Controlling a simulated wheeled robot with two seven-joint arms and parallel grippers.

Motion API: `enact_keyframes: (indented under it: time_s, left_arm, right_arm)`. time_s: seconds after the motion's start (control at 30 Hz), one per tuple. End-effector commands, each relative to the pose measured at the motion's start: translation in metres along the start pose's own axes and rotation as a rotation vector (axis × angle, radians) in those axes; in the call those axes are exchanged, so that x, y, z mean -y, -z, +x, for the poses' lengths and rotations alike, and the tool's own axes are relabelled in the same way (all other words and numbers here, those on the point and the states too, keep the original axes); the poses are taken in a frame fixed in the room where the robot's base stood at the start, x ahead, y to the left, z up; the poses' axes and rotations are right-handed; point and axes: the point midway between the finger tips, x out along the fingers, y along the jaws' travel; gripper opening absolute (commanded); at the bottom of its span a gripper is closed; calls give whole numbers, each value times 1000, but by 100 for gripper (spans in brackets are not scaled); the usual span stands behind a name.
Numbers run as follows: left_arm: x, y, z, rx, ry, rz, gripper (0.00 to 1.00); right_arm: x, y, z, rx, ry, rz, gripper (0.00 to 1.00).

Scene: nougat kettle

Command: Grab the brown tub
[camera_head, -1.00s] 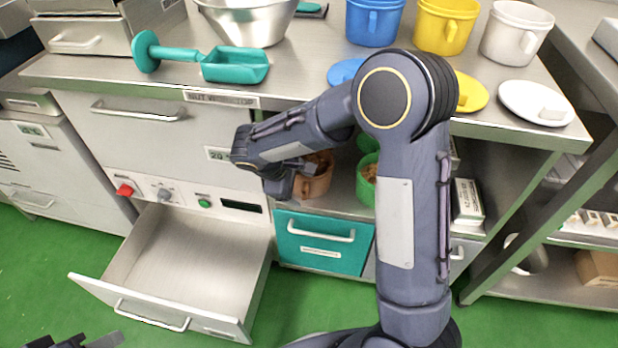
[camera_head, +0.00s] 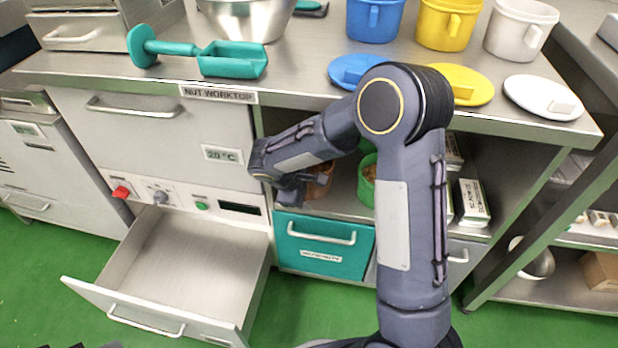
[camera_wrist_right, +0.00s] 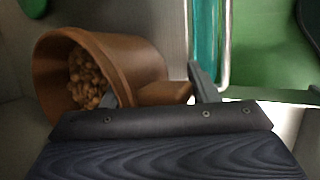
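The brown tub (camera_head: 321,182) stands on the shelf under the worktop, partly hidden behind my right arm in the head view. In the right wrist view the brown tub (camera_wrist_right: 125,62) appears tipped sideways, with nuts inside and its handle towards my gripper. My right gripper (camera_head: 298,192) is at the tub. In the wrist view its fingers (camera_wrist_right: 155,90) are apart, one by the tub's rim and one beyond the handle's end; the handle lies between them. I cannot tell whether they touch it. Only dark slivers of my left gripper (camera_head: 75,346) show at the bottom edge.
A green tub (camera_head: 367,180) stands right of the brown one on the shelf. White boxes (camera_head: 470,203) are further right. An open empty drawer (camera_head: 185,265) juts out at lower left. The worktop (camera_head: 300,75) above holds a bowl, a teal scoop, lids and several tubs.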

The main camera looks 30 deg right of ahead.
Motion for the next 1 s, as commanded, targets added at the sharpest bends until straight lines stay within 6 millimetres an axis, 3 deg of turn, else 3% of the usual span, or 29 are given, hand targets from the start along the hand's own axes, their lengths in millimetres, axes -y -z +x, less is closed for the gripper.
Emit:
enact_keyframes:
  time_s: [0.03,0.27,0.63,0.9,1.0]
  left_arm:
    - [0,0,0,0,0,0,36]
    - [0,0,0,0,0,0,36]
    - [-2,2,-3,0,0,0,36]
    - [-9,10,-19,0,0,0,36]
    - [-8,9,-18,0,0,0,36]
  right_arm:
    - [0,0,0,0,0,0,42]
    - [0,0,0,0,-1,0,13]
    - [-4,-2,-7,-2,-2,2,12]
    - [-18,-11,-38,-4,-3,2,12]
    - [4,-12,-42,-2,-2,-6,12]
